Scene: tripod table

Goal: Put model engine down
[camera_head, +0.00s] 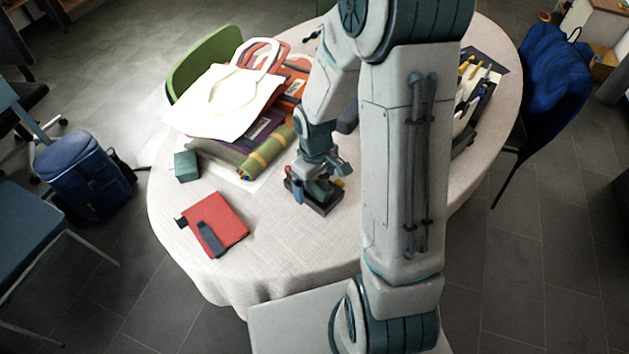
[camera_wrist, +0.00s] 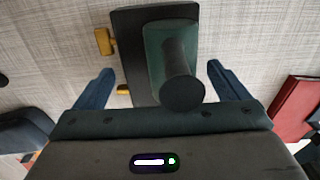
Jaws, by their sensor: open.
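The model engine (camera_wrist: 163,48) has a dark rectangular base, a dark green body with a round cylinder and small yellow parts at one side. It rests on the cloth-covered table (camera_head: 270,275). In the head view the model engine (camera_head: 324,206) is partly hidden under my gripper (camera_head: 319,182). In the wrist view my gripper (camera_wrist: 160,90) is open, with one blue finger on each side of the engine. Both fingers look apart from it.
A red notebook (camera_head: 228,222) with a dark strap lies to the left. A small green box (camera_head: 186,166), a pile of folders with a white bag (camera_head: 222,100) and a tray of tools (camera_head: 462,130) are also on the table. Bare cloth lies in front.

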